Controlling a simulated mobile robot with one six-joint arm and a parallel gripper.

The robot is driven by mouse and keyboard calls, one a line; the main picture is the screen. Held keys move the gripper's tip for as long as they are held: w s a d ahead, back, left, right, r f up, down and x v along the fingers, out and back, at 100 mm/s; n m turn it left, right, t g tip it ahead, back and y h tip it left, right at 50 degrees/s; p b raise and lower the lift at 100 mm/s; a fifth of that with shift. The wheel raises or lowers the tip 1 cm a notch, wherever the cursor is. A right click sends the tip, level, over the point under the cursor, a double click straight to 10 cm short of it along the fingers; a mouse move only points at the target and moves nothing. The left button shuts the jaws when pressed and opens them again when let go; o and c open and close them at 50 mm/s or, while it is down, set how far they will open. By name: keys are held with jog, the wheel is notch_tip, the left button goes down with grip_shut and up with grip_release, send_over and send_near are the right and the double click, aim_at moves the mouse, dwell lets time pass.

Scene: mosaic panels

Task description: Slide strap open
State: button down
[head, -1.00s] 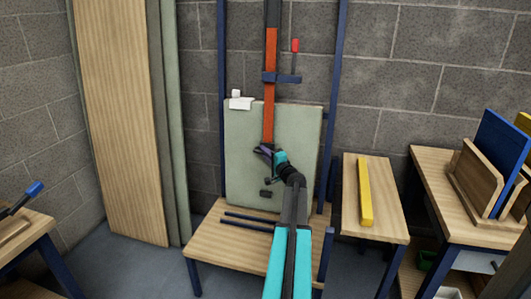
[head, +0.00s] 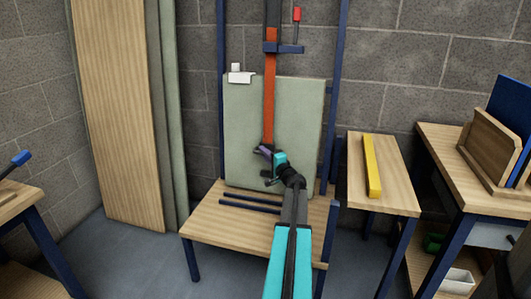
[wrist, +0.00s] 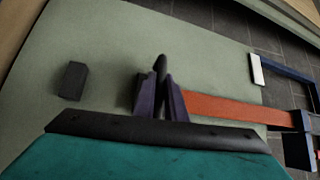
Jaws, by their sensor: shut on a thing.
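The orange strap (head: 270,95) stands upright in front of the grey-green panel (head: 240,130). It passes behind or through a blue crossbar (head: 286,48) and is dark above its orange stretch. My gripper (head: 266,151) is at the strap's lower end. In the wrist view my gripper (wrist: 161,97) is shut around a black handle (wrist: 160,66), with the orange strap (wrist: 240,108) running off to the right. A small dark block (wrist: 71,81) sits on the panel, apart from my fingers. The fingers hide the handle's lower part.
A wooden bench (head: 215,220) stands below the panel with dark bars on it. To the right is a small table (head: 393,190) with a yellow bar (head: 372,165). A red-tipped lever (head: 297,15) rises from the crossbar. Tall boards (head: 115,120) lean at the left wall.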

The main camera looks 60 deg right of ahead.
jog(key=f+b, duration=0.2)
jog(key=a+f+b, duration=0.1)
jog(key=f+b, duration=0.1)
jog(key=f, duration=0.1)
jog(key=f+b, duration=0.2)
jog(key=f, duration=0.1)
jog(key=shift+s+a, duration=0.2)
jog(key=shift+s, duration=0.05)
jog(key=shift+f, duration=0.15)
jog(key=c, duration=1.8)
grip_release()
jog(key=shift+d, duration=0.1)
jog(key=shift+p+v, duration=1.1)
jog(key=shift+v, duration=4.9)
jog(key=shift+w, duration=0.1)
